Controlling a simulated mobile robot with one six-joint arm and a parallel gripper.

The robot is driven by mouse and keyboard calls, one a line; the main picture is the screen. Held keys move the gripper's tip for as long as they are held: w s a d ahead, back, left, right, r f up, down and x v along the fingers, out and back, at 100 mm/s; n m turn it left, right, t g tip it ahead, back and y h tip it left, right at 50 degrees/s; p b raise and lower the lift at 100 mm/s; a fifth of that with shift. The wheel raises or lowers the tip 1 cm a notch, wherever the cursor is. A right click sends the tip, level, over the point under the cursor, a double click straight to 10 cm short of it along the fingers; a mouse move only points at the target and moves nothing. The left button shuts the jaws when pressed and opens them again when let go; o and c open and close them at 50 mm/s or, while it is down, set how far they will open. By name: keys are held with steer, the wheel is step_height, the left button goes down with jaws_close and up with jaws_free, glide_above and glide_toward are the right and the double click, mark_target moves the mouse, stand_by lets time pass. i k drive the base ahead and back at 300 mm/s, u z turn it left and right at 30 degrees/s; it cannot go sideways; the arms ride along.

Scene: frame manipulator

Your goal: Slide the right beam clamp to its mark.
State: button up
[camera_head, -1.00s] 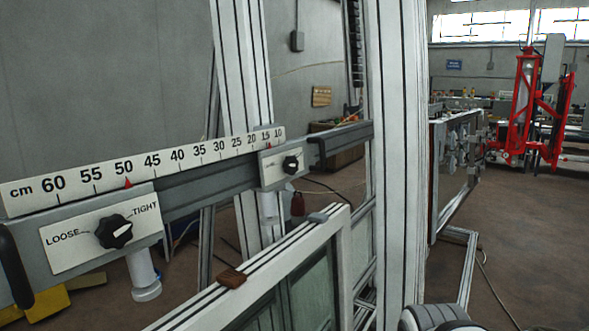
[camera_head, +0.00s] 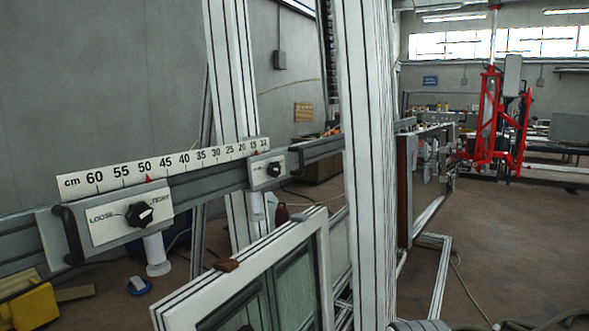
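A grey beam (camera_head: 210,183) runs from the lower left toward the upper right and carries two clamps. The right clamp (camera_head: 273,169) is the smaller, farther one in the picture, with a white plate and black knob. The left clamp (camera_head: 100,226) is nearer, with a black handle and a knob (camera_head: 139,214) between LOOSE and TIGHT; its pointer seems toward TIGHT. A white centimetre scale (camera_head: 110,174) stands above the beam. One red mark (camera_head: 148,179) is near 50, another (camera_head: 257,152) near 15, above the right clamp. My gripper is not in view.
A white upright post (camera_head: 365,150) stands right of the beam. A glazed white frame (camera_head: 262,275) stands below. A red machine (camera_head: 492,125) stands far back. Floor is open at right.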

mark_target(260, 179)
steer(key=z, duration=0.7)
steer(key=i, duration=1.45)
steer(key=u, duration=0.1)
